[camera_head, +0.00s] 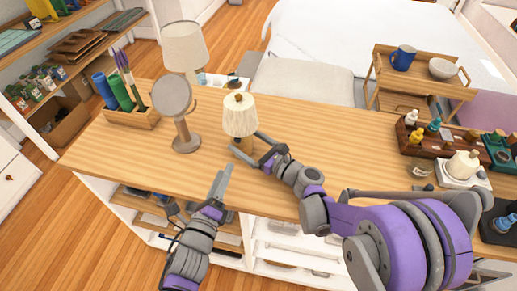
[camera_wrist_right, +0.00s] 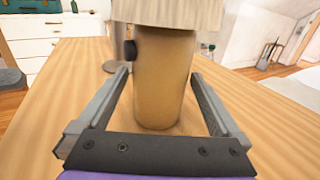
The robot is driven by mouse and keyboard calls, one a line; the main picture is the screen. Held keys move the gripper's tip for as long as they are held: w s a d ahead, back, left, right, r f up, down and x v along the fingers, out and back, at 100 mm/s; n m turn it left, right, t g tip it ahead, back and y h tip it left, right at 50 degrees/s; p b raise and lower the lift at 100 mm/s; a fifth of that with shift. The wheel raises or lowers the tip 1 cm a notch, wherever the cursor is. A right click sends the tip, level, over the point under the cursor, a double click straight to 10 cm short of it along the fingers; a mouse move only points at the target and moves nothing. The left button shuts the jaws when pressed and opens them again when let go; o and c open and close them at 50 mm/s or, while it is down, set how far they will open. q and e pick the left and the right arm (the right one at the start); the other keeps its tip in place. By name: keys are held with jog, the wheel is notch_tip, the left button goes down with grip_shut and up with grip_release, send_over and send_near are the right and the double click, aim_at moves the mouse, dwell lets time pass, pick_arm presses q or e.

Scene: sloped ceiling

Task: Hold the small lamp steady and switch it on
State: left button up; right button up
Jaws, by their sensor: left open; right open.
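The small lamp (camera_head: 239,112) has a pleated cream shade and stands upright on the wooden counter. In the right wrist view its tan cylindrical base (camera_wrist_right: 165,80) shows, with a small dark knob (camera_wrist_right: 130,49) on its left side. My right gripper (camera_head: 247,143) is open, with one finger on each side of the base; a gap shows between the fingers and the base. My left gripper (camera_head: 221,177) is open and empty, seen nearly edge-on, in front of the lamp and apart from it, near the counter's front edge.
A round mirror (camera_head: 172,95) on a stand is left of the small lamp, with a larger lamp (camera_head: 185,47) behind it. A wooden holder (camera_head: 133,118) with rolls stands farther left. Bottles in a tray (camera_head: 430,150) are at right. The counter (camera_head: 330,140) between is clear.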

jog(key=shift+x, duration=0.9)
jog(key=c, duration=1.4)
pick_arm(q)
jog(key=shift+c, duration=0.4)
pick_arm(e)
jog(key=shift+c, duration=0.8)
pick_arm(q)
grip_shut()
